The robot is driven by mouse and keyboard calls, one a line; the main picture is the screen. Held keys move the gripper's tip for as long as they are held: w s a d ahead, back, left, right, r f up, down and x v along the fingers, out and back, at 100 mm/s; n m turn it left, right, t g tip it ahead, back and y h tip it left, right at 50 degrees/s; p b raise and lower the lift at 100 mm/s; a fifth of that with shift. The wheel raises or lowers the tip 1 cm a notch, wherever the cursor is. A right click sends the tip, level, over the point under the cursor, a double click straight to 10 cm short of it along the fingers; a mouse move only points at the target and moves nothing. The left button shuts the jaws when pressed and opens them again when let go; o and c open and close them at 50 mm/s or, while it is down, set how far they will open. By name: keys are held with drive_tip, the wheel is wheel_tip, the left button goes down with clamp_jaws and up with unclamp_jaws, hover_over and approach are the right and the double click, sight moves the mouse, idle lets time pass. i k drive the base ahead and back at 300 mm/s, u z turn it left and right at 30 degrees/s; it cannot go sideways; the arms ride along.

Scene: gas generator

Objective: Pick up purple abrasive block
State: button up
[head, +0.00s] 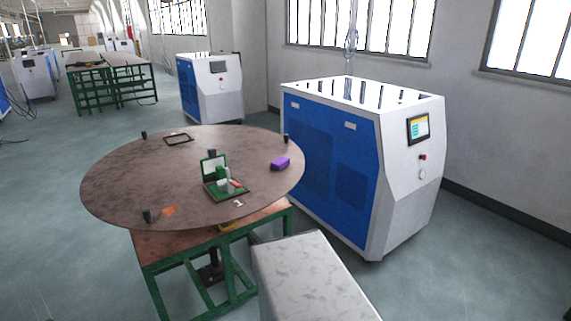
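The purple abrasive block (280,163) lies flat near the right edge of a round brown table (120,190). Its top and near side show, and nothing covers it. It lies to the right of a small green case and is apart from it. My gripper is not in view, so its place relative to the block and its opening do not show.
The open green case (212,168) holds small items. Small black cylinders (147,216) stand around the table's rim, one (285,139) just behind the block. A dark frame (178,139) lies at the back. A blue-and-white machine (395,190) stands close on the right.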

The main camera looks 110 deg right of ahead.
sight(281, 162)
drive_tip(key=z, duration=0.25)
drive_tip(key=k, duration=2.6)
drive_tip(key=z, duration=1.1)
